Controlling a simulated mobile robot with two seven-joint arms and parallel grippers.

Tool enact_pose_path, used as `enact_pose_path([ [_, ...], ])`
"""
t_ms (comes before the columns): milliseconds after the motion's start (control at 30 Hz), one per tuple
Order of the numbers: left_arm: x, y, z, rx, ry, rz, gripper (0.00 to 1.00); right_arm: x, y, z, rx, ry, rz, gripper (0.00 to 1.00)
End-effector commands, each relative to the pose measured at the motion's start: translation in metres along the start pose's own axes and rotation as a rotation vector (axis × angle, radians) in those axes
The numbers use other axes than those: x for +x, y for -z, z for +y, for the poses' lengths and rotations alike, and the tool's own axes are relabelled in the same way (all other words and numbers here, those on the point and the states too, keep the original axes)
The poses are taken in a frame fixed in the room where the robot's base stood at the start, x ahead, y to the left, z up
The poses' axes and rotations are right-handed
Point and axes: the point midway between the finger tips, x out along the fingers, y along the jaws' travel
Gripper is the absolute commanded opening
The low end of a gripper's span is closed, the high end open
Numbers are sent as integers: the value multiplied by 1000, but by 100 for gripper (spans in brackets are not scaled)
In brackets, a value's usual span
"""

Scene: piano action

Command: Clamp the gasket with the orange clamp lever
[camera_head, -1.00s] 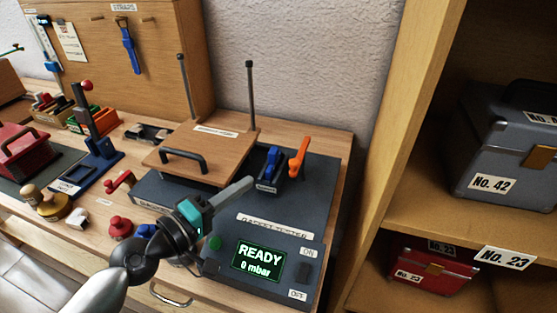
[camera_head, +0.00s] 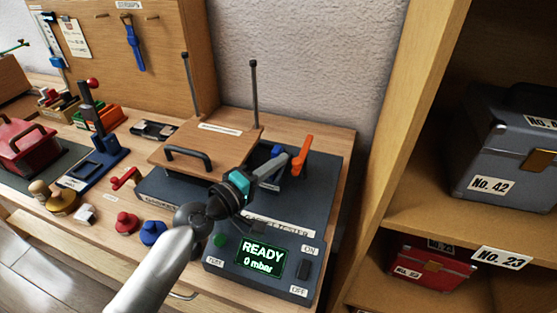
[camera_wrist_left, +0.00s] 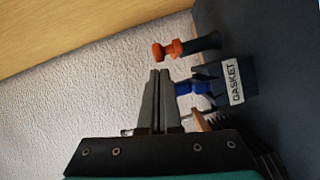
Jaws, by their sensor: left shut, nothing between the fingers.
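The orange clamp lever (camera_head: 302,155) stands upright at the right side of the dark tester. It also shows in the left wrist view (camera_wrist_left: 168,50), just beyond the fingertips. Beside it is a blue part (camera_head: 274,158) on a block labelled GASKET (camera_wrist_left: 234,82); the gasket itself cannot be told apart. My left gripper (camera_head: 279,173) is shut and empty, its fingers close in front of the blue part and left of the lever. Whether it touches either cannot be told. It also shows in the left wrist view (camera_wrist_left: 158,77). My right gripper is not in view.
A wooden lid (camera_head: 204,144) with a dark handle and two upright rods sits left of the lever. The display (camera_head: 262,257) reads READY, 0 mbar. Red and blue knobs (camera_head: 152,232) lie at the front left. A shelf (camera_head: 395,150) stands at the right.

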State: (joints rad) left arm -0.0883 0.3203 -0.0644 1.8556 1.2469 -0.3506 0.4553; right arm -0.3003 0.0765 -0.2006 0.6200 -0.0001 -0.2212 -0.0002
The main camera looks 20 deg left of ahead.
Motion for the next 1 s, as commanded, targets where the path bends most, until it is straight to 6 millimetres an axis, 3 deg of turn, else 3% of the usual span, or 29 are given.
enact_pose_path([
  [1000,5,-6,2,-4,13,61,0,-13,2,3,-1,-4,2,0],
])
